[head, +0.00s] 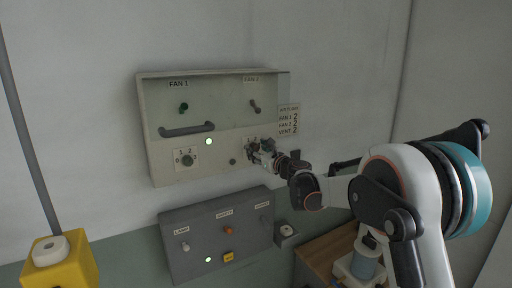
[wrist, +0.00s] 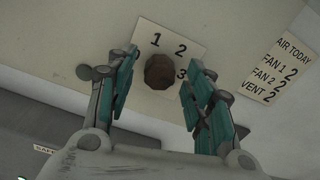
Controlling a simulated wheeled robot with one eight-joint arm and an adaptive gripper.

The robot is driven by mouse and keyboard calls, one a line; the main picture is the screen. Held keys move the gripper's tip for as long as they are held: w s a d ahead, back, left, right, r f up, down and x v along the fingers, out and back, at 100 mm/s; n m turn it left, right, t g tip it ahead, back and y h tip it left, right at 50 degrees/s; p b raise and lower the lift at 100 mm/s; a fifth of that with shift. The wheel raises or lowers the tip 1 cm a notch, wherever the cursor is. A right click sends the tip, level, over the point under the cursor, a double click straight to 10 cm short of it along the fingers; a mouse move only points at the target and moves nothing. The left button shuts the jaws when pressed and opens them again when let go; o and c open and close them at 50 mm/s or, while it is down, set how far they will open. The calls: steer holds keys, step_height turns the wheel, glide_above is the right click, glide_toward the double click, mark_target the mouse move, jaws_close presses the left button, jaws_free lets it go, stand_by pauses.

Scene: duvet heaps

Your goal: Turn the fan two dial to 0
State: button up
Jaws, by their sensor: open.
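The fan two dial (wrist: 160,71) is a dark brown faceted knob on a pale plate (wrist: 165,38) in the wrist view. My gripper (wrist: 161,76) is open, with one teal-padded finger on each side of the dial. I cannot tell whether either finger touches it. In the head view my gripper (head: 262,153) is at the lower right of the beige panel (head: 215,158), under the FAN 2 label, and largely hides the dial.
The fan one dial (head: 187,160) and a green-lit lamp (head: 208,141) are left of my gripper. A handle (head: 187,131) sticks out above. A sign (head: 288,118) lists fan 1, fan 2 and vent, each 2. A grey switch box (head: 217,238) is below.

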steer(key=shift+w+a, duration=0.45)
steer(key=shift+w, duration=0.15)
steer(key=c, duration=1.1)
steer(key=shift+o, duration=0.2)
